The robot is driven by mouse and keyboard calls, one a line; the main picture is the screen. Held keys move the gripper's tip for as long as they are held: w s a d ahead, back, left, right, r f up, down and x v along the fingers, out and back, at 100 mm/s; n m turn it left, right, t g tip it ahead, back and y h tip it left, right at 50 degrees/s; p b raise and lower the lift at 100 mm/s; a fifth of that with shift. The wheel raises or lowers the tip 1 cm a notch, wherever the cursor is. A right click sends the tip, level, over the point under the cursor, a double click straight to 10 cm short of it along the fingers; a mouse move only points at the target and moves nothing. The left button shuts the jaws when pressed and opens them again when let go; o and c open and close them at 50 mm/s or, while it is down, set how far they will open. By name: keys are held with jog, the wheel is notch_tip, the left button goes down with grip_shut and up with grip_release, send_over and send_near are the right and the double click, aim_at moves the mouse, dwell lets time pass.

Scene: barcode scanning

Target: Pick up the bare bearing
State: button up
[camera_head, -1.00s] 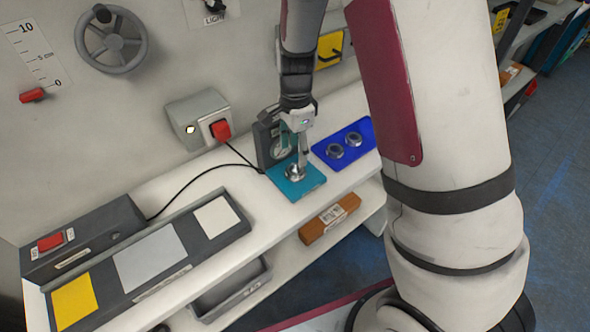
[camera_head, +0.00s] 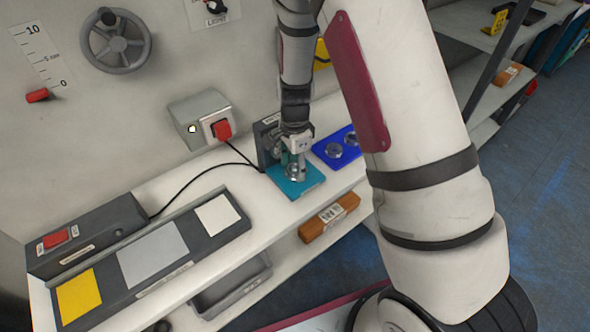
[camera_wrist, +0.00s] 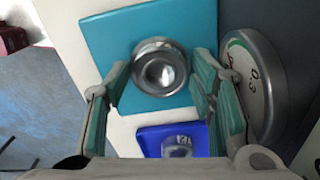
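A round metal bearing (camera_wrist: 160,66) sits on a teal pad (camera_wrist: 108,40) in the wrist view. In the head view the teal pad (camera_head: 308,184) lies on the white bench, and the bearing there is partly hidden by my fingers. My gripper (camera_wrist: 160,82) is open, with one green-padded finger on each side of the bearing. Gaps show between the fingers and the bearing, so it is not gripped. In the head view my gripper (camera_head: 295,165) is low over the teal pad.
A scale with a round dial (camera_wrist: 250,85) stands close beside my right finger in the wrist view. A grey box with a red button (camera_head: 221,130) is on the wall side. A grey panel with coloured squares (camera_head: 153,256) lies left.

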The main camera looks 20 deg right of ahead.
jog(key=c, duration=0.9)
jog(key=shift+o, duration=0.2)
jog(key=shift+r, duration=0.15)
